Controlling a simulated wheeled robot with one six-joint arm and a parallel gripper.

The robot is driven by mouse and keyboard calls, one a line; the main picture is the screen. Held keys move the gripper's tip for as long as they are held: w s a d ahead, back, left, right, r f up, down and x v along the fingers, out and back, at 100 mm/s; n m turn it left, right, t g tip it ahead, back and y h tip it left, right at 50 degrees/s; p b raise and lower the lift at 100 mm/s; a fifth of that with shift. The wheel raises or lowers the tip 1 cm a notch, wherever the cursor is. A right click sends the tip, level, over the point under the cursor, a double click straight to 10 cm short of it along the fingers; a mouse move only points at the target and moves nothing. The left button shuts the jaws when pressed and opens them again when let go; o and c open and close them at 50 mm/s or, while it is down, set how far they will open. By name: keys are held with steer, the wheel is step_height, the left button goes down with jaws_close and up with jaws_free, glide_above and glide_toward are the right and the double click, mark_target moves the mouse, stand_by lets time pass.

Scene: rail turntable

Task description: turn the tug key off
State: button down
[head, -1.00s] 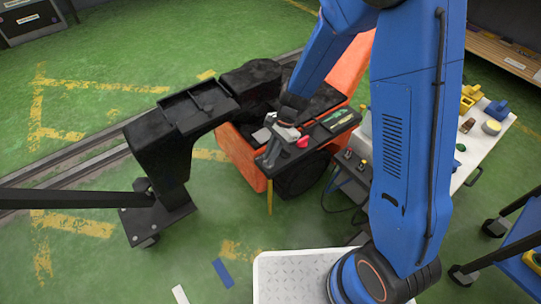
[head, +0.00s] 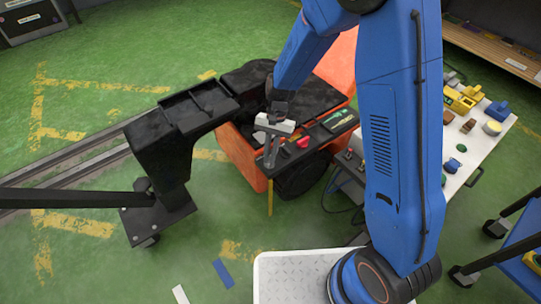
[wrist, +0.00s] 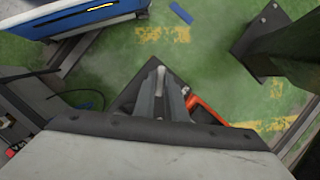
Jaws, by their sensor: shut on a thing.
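The orange tug (head: 238,155) stands in the middle of the head view, with a black dash panel (head: 322,135) at its near side. My gripper (head: 270,165) points down at the left end of this panel. Its grey fingers are close together, shut on the tug key, which they hide. In the wrist view the fingertips (wrist: 172,82) lie over the dark panel, and a bit of the orange body (wrist: 207,110) shows beside them. How far the key is turned cannot be seen.
A red knob (head: 303,142) sits on the panel just right of my fingers, near a green display (head: 338,120). A black angled post (head: 160,150) stands left of the tug. A white table (head: 462,155) with several small objects is at the right.

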steer(key=n+h, duration=0.1)
steer(key=n, duration=0.1)
steer(key=n+h, duration=0.1)
steer(key=n, duration=0.2)
steer(key=shift+a+n, duration=0.2)
steer(key=shift+n, duration=0.1)
steer(key=n+h, duration=0.1)
steer(key=n, duration=0.1)
steer(key=n+h, duration=0.1)
steer(key=n, duration=0.2)
steer(key=shift+a+n+t, duration=0.15)
steer(key=shift+n+t, duration=0.15)
steer(key=c, duration=1.8)
jaws_free()
steer(key=shift+r, duration=0.1)
steer(key=v, duration=1.7)
steer(key=shift+a, duration=0.3)
